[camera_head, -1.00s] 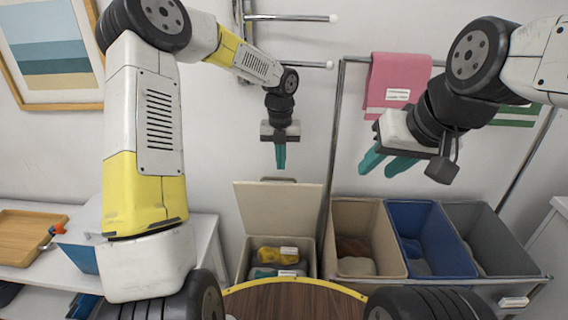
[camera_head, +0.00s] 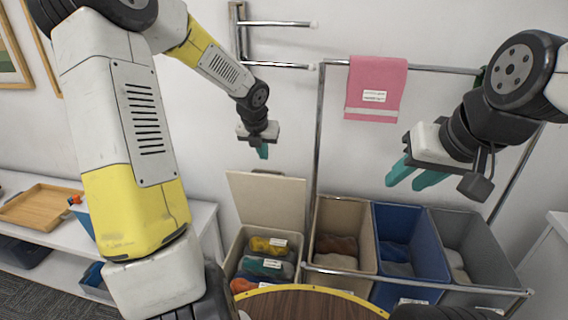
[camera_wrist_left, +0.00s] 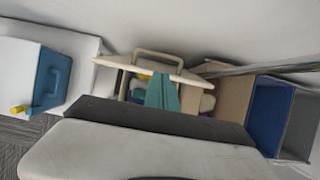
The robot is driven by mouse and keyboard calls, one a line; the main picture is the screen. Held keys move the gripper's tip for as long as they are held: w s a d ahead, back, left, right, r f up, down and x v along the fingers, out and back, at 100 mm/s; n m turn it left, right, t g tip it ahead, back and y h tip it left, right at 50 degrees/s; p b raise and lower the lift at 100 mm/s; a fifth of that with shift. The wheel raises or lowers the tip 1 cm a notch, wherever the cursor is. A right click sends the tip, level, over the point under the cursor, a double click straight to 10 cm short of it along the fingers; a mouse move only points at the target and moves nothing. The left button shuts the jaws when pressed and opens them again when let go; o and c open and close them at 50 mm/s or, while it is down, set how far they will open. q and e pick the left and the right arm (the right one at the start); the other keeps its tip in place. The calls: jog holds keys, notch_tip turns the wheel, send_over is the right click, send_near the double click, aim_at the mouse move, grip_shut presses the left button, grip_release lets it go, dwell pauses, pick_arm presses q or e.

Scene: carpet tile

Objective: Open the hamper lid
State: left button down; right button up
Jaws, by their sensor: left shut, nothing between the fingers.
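The hamper (camera_head: 235,248) is a beige bin at the middle of the head view, with its lid (camera_head: 265,200) raised and leaning back toward the wall. Yellow, teal and orange cloths (camera_head: 262,268) show inside. My left gripper (camera_head: 263,152) is shut and empty, pointing down above the lid's top edge and apart from it in the head view. In the left wrist view its teal fingers (camera_wrist_left: 162,92) overlap the lid (camera_wrist_left: 190,76) and its loop handle. My right gripper (camera_head: 412,178) is open and empty, in the air at the right.
A sorter with beige (camera_head: 330,265), blue (camera_head: 385,220) and grey (camera_head: 470,235) bins stands right of the hamper. A pink towel (camera_head: 376,85) hangs on the metal rail above. A white shelf with a wooden tray (camera_head: 42,206) is at left. A round wooden top (camera_head: 310,302) is in front.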

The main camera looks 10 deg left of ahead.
pick_arm(q)
jog(key=x, duration=1)
jog(key=shift+r, duration=0.1)
